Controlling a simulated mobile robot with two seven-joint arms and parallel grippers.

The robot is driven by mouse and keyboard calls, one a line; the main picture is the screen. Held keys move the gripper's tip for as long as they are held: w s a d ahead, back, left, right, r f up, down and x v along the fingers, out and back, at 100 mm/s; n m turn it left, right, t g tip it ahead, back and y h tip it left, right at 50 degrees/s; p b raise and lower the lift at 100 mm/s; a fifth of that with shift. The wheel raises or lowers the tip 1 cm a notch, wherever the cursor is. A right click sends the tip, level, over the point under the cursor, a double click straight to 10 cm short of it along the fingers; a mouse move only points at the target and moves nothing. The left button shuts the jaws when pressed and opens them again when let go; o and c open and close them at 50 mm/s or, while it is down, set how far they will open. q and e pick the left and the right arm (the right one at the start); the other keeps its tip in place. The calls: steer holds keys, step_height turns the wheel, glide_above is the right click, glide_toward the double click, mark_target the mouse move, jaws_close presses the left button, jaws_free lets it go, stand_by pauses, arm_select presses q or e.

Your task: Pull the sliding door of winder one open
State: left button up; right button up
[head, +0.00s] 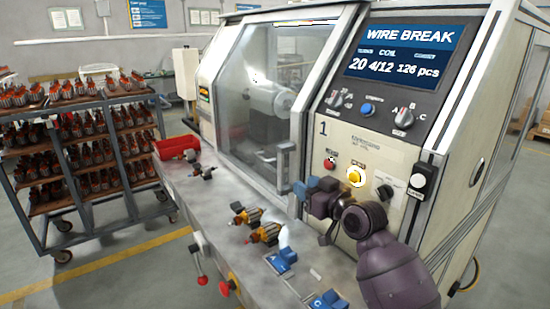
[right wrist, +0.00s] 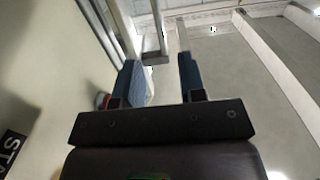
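Winder one carries the number 1 on its front panel (head: 375,150). Its glazed sliding door (head: 262,95) spans the opening left of the panel and looks closed. A grey upright handle (head: 284,166) sits at the door's lower right edge. My right gripper (head: 306,189) is just right of and slightly below the handle. In the right wrist view its two blue fingers (right wrist: 160,72) are apart with nothing held between them. The handle (right wrist: 152,48) shows ahead, beyond the fingertips and nearer the left finger; I see no contact. My left gripper is not in view.
The screen (head: 402,55) reads WIRE BREAK. Red, yellow and black buttons (head: 356,176) are close above my right gripper. Armatures (head: 266,233) and blue holders (head: 283,260) lie on the front shelf. A red tray (head: 178,147) and a loaded cart (head: 85,208) stand left.

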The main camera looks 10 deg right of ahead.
mark_target(283, 167)
steer(key=w, duration=0.1)
steer(key=w+a+r, duration=0.1)
steer(key=w, duration=0.2)
steer(key=shift+a+r+p, duration=0.25)
steer(key=shift+p, duration=0.1)
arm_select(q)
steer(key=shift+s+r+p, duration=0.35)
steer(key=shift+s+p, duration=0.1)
arm_select(e)
steer(key=shift+x, duration=3.45)
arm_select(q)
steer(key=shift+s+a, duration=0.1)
arm_select(e)
jaws_close()
